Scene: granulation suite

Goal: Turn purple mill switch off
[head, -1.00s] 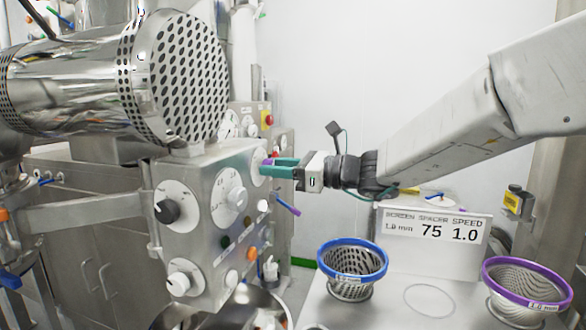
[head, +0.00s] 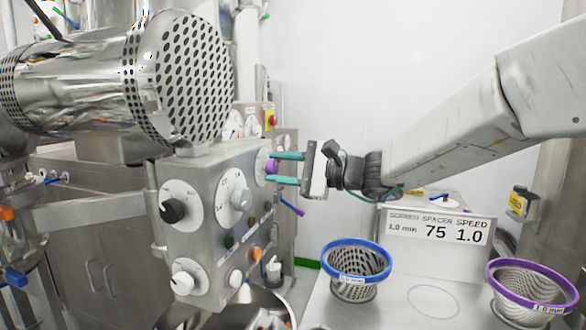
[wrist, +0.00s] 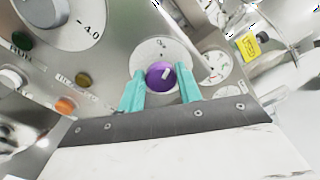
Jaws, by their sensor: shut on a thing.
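The purple mill switch (head: 271,166) is a round knob on the right face of the grey control panel (head: 205,160). In the wrist view the purple knob (wrist: 160,76) sits on a white dial plate (wrist: 163,52), with a pale pointer mark tilted up to the right. My gripper (head: 287,168) reaches in from the right, its teal fingers one above the other around the knob. In the wrist view my gripper (wrist: 162,88) has a finger on either side of the knob and is shut on it. Exact finger contact is hard to see.
Black (head: 173,210) and white (head: 184,283) knobs and several coloured buttons share the panel. The perforated steel drum (head: 193,78) is above. A blue-rimmed screen (head: 357,262) and a purple-rimmed screen (head: 530,290) stand on the right bench.

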